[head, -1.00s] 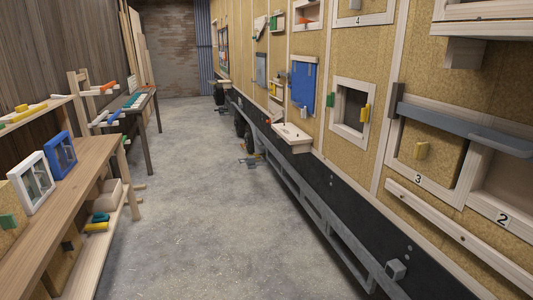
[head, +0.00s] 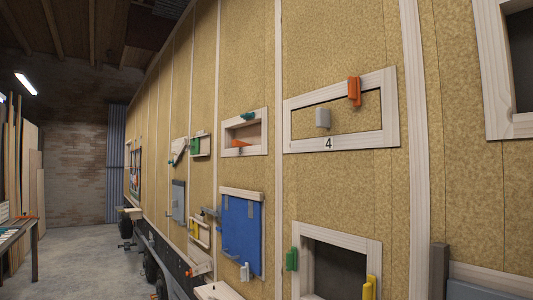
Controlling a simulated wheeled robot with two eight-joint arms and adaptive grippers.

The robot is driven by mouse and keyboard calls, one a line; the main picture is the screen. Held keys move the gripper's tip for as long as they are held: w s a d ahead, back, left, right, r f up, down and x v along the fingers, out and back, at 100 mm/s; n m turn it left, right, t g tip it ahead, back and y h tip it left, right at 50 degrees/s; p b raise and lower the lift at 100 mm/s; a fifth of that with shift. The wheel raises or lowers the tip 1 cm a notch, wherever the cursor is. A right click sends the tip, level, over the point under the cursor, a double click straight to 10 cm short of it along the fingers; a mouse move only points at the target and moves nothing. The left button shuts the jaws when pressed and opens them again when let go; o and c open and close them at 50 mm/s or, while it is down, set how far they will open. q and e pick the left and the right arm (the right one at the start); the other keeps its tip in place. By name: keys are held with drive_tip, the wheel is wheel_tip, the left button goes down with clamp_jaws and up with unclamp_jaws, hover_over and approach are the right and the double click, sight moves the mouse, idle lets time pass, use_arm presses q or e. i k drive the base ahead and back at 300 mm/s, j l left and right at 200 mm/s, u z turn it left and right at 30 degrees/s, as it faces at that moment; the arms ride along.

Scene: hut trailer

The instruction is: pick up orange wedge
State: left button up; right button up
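An orange wedge (head: 240,144) lies in a small wood-framed opening (head: 264,130) in the tan wall, near the middle of the head view. It rests on the lower edge of the frame, toward the left. A teal piece (head: 248,116) sits at the top of the same frame. Neither of my grippers shows in the head view.
Right of the opening is a framed panel (head: 292,107) marked 4, with an orange latch (head: 354,91) and a grey handle (head: 322,118). Below hang a blue panel (head: 242,230) and an open framed hole (head: 340,268). Clear floor (head: 85,262) lies at left.

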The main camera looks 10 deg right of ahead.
sight(235, 142)
drive_tip(key=i+j+z, duration=0.1)
drive_tip(key=z, duration=0.25)
drive_tip(key=j+z, duration=0.1)
drive_tip(key=z, duration=0.25)
drive_tip(key=i+j+z, duration=0.1)
drive_tip(key=z, duration=0.25)
drive_tip(key=i+j+z, duration=0.15)
drive_tip(key=j+z, duration=0.15)
drive_tip(key=j, duration=0.35)
drive_tip(key=i+j+z, duration=0.1)
drive_tip(key=j+z, duration=0.15)
drive_tip(key=j, duration=0.4)
drive_tip(key=j+z, duration=0.3)
drive_tip(key=j, duration=0.35)
drive_tip(key=i, duration=0.05)
